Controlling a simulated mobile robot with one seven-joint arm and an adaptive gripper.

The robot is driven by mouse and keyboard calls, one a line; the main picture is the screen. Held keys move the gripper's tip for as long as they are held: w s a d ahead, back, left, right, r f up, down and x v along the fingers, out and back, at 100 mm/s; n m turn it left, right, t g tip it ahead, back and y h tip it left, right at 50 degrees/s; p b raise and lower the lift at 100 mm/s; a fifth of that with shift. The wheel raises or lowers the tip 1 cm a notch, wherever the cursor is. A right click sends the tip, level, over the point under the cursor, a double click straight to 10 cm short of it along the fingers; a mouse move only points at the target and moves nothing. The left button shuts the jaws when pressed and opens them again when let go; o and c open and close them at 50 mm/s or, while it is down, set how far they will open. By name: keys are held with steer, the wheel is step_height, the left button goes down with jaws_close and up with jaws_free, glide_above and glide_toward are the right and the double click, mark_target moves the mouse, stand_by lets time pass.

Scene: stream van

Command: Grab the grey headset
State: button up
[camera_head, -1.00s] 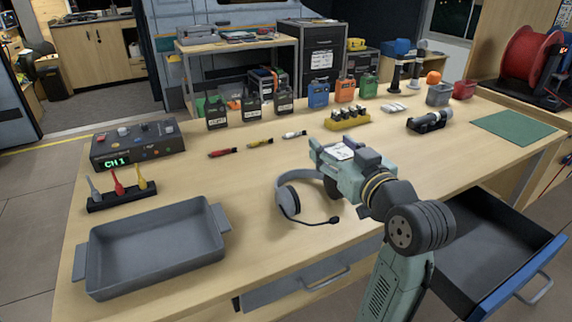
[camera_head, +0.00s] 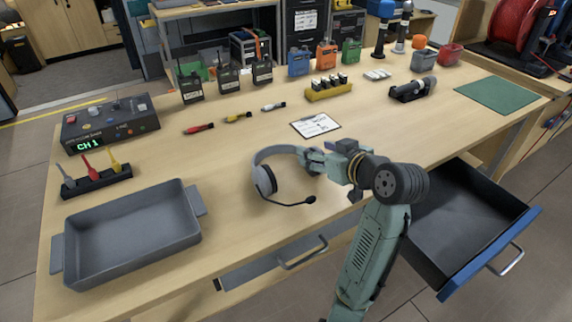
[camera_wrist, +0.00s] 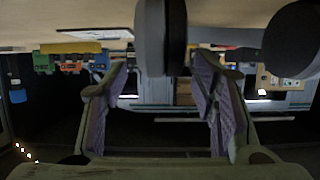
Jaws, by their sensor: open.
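The grey headset (camera_head: 264,176) lies on the wooden table near its front edge, with its boom microphone reaching toward the front right. My gripper (camera_head: 306,160) is low over the table at the headset's right side, pointing left. It is open. In the wrist view, a dark grey part of the headset (camera_wrist: 161,40) stands between the two spread fingers (camera_wrist: 160,90), and a round ear cup (camera_wrist: 292,40) shows at the upper right. Whether either finger touches the headset cannot be told.
A grey tray (camera_head: 70,262) stands at the table's front left. An open drawer (camera_head: 470,225) juts out at the right front. Several radios and a yellow battery holder (camera_head: 328,93) stand farther back.

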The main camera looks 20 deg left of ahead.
mark_target(311, 148)
steer(key=x, duration=0.3)
steer(key=shift+a, duration=0.15)
steer(key=shift+c, duration=0.2)
jaws_close()
stand_by(0.4)
